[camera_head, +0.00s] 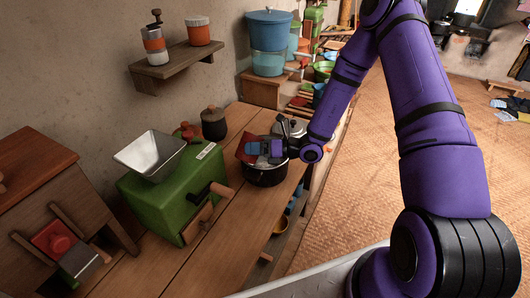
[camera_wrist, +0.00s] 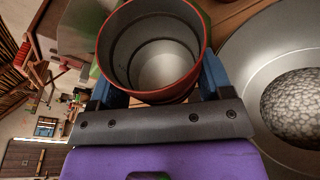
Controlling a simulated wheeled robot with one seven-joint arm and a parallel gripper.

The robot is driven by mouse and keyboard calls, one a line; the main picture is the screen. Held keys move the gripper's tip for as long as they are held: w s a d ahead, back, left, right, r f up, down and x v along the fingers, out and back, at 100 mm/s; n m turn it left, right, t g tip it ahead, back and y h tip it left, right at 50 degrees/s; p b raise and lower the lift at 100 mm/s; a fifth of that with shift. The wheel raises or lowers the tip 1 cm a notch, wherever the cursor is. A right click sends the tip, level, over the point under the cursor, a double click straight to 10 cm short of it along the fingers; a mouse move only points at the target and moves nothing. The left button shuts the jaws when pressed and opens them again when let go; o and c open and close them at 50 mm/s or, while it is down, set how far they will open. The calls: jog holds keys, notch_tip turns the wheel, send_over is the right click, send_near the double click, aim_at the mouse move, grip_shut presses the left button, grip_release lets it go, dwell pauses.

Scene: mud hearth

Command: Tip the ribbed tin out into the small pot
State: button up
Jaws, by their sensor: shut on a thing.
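My gripper (camera_head: 264,148) is shut on the ribbed tin (camera_head: 248,149), which is red outside and tilted over on its side above the small pot (camera_head: 266,177). In the wrist view the blue fingers of my gripper (camera_wrist: 160,82) clasp the tin (camera_wrist: 150,45) from both sides. Its red rim and grey inside show, and the inside looks empty. The dark pot stands on the wooden bench, and its wide grey inside (camera_wrist: 245,75) fills the right of the wrist view. A heap of pale speckled stuff (camera_wrist: 297,105) lies in it.
A green box-shaped mill (camera_head: 168,198) with a metal hopper and crank stands left of the pot on the bench (camera_head: 225,235). A dark jar (camera_head: 213,123) is behind it. A lidded metal pot (camera_head: 291,126) stands just beyond. The bench front is clear.

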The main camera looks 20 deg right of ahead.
aim_at(251, 162)
jog(key=shift+a+r+n, duration=0.15)
jog(key=shift+r+n, duration=0.1)
jog(key=shift+n, duration=0.15)
jog(key=s+a+f+n+h, duration=0.1)
jog(key=s+a+n+h, duration=0.1)
jog(key=n, duration=0.1)
jog(key=shift+a+f, duration=0.1)
jog(key=shift+f, duration=0.3)
jog(key=shift+s+a+f+n+t+h+b, duration=0.15)
jog(key=shift+s+a+f+n+t+h, duration=0.15)
jog(key=shift+n+h, duration=0.2)
jog(key=shift+s+a+f+n+t+h+b, duration=0.1)
jog(key=shift+s+a+f+n+h+b, duration=0.1)
jog(key=shift+a+n+h, duration=0.25)
jog(key=shift+d, duration=0.1)
jog(key=shift+w, duration=0.1)
